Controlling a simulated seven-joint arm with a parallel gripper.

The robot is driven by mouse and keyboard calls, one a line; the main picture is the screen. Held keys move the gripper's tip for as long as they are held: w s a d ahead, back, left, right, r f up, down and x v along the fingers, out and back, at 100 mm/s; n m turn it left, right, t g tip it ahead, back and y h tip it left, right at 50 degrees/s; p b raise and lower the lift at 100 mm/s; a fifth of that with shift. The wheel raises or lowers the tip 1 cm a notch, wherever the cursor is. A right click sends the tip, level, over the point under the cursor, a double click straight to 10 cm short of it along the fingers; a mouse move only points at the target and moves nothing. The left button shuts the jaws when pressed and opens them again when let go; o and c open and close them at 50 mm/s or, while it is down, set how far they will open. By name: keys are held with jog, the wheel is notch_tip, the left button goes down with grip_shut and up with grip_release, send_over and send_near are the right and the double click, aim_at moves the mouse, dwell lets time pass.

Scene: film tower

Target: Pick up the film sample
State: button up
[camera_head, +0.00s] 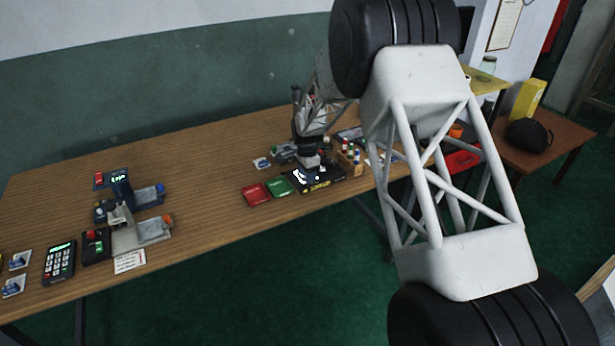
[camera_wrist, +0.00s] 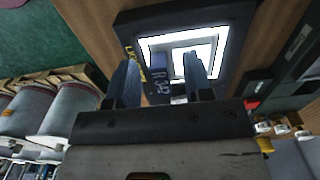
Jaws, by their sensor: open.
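The film sample (camera_wrist: 162,77) shows in the wrist view as a dark blue tab with pale lettering, lying at the edge of a lit panel; its grey square part reaches over the glow. The light box (camera_wrist: 232,20) has a black frame around a bright white window. My gripper (camera_wrist: 160,62) is open, with one finger on each side of the blue tab. Whether the fingers touch it, I cannot tell. In the head view, my gripper (camera_head: 309,160) is low over the light box (camera_head: 325,184), and the sample is too small to make out.
A red tray (camera_head: 257,194) and a green tray (camera_head: 280,187) lie left of the light box. A wooden rack (camera_head: 350,163) with small bottles stands close on the right. Devices and a keypad (camera_head: 59,262) are at the table's left end. The table's middle is clear.

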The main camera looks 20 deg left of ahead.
grip_shut()
jog(key=shift+r, duration=0.1)
jog(key=shift+r, duration=0.7)
notch_tip(320, 180, up, 2)
jog(key=shift+r, duration=0.1)
jog(key=s+d, duration=0.4)
jog(key=s, duration=0.3)
jog(key=s+d+r, duration=0.1)
jog(key=s+d, duration=0.2)
jog(key=s, duration=0.4)
jog(key=shift+d+r, duration=0.15)
jog(key=shift+d, duration=0.2)
jog(key=w+a, duration=0.2)
jog(key=a, duration=0.3)
jog(key=w+a, duration=0.3)
jog(key=a, duration=0.2)
jog(key=w+a+f, duration=0.1)
jog(key=w+a, duration=0.1)
jog(key=a, duration=0.4)
jog(key=shift+w+f, duration=0.1)
jog(key=shift+w, duration=0.15)
